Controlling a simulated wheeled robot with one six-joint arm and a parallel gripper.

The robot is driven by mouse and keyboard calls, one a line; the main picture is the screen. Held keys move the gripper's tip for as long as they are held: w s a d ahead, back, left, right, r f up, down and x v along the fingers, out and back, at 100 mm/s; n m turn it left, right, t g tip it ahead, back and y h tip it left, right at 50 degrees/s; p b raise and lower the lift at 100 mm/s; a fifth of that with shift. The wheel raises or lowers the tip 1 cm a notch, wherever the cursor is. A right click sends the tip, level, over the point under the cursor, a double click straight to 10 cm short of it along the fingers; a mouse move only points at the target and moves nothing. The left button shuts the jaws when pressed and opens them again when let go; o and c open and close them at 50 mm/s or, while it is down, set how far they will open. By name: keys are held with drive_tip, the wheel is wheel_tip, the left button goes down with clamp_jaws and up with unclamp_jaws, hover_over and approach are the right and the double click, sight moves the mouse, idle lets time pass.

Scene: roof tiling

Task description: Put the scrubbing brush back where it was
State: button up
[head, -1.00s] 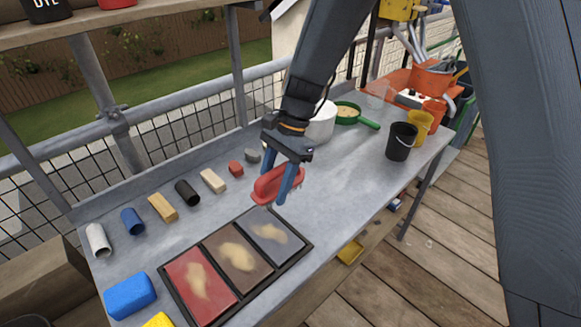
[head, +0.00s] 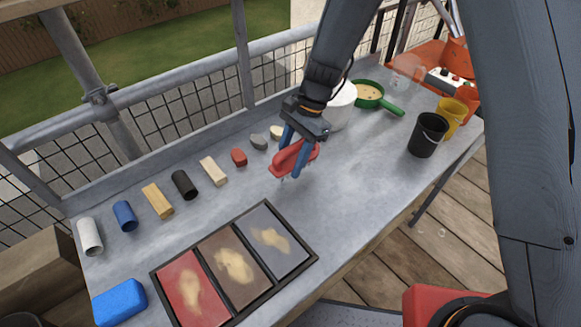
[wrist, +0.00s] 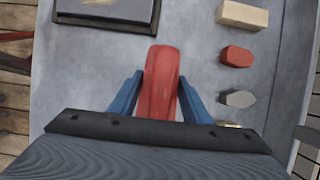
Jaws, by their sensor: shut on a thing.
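My gripper (head: 297,150) has blue fingers shut on a red scrubbing brush (head: 292,158). It holds the brush above the grey metal table (head: 345,205), to the right of the row of small blocks. In the wrist view the red brush (wrist: 160,85) lies lengthwise between the two blue fingers (wrist: 158,100). Its bristles point down and show only a little in the head view. I cannot tell from these frames the exact height of the brush over the table.
A tray with red, brown and grey panels (head: 204,317) bearing sandy smears lies at the front. A blue sponge (head: 119,302) is beside it. Several small blocks and cylinders line the back. A white container (head: 343,105), green sieve (head: 393,108) and black bucket (head: 427,136) stand right. The middle right is clear.

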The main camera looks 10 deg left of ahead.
drive_tip(key=shift+f+p, duration=0.45)
drive_tip(key=shift+f, duration=1.55)
drive_tip(key=o, duration=1)
drive_tip(key=shift+f, duration=0.1)
